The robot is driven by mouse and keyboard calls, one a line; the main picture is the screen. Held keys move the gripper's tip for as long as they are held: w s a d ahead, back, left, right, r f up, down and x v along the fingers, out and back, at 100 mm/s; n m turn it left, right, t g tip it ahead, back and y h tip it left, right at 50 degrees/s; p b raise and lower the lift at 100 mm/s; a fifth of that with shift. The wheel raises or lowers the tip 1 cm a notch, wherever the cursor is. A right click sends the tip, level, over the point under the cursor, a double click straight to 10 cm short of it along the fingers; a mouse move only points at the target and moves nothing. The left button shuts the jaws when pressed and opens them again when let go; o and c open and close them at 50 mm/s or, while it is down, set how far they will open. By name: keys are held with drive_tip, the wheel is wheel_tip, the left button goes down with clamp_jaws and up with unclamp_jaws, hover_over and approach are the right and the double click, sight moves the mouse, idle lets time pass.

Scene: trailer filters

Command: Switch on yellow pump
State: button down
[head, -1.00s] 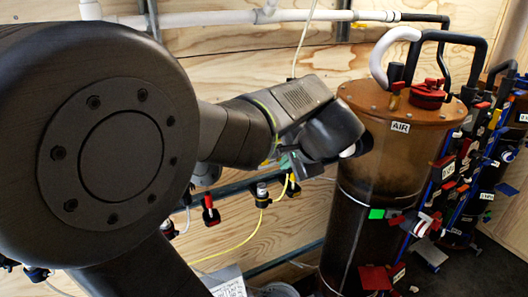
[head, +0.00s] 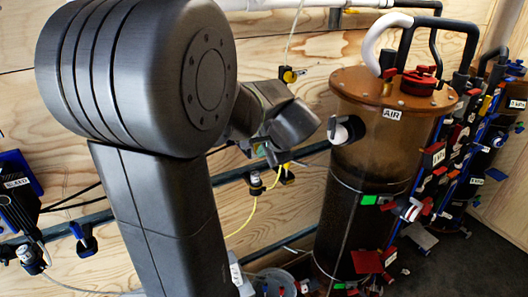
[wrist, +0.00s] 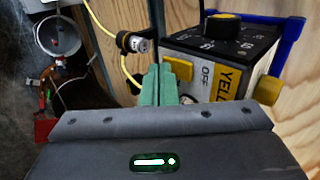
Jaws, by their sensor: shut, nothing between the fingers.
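The yellow pump box (wrist: 222,50) is in the wrist view, upper right. It has a dial with a yellow knob (wrist: 221,27) on top, a yellow label partly reading "YELL", a white "OFF" label and a yellow knob (wrist: 267,90) on its right side. A yellow block-like switch (wrist: 178,69) sits on its front, left of "OFF". My gripper (wrist: 159,72) has its green fingers together and empty, their tips just left of and below this switch. I cannot tell whether they touch it. The box is not discernible in the head view.
A brown cylindrical tank (head: 375,140) marked "AIR" stands right of my gripper in the head view, with pipes and red fittings. A yellow cable (wrist: 105,35) and a dark-and-silver connector (wrist: 134,42) are left of the fingers. A black device (head: 20,200) is on the wall at far left.

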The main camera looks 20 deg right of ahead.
drive_tip(key=shift+w+f, duration=0.1)
drive_tip(key=shift+w, duration=0.1)
drive_tip(key=shift+r+p, duration=0.65)
drive_tip(key=shift+r, duration=0.25)
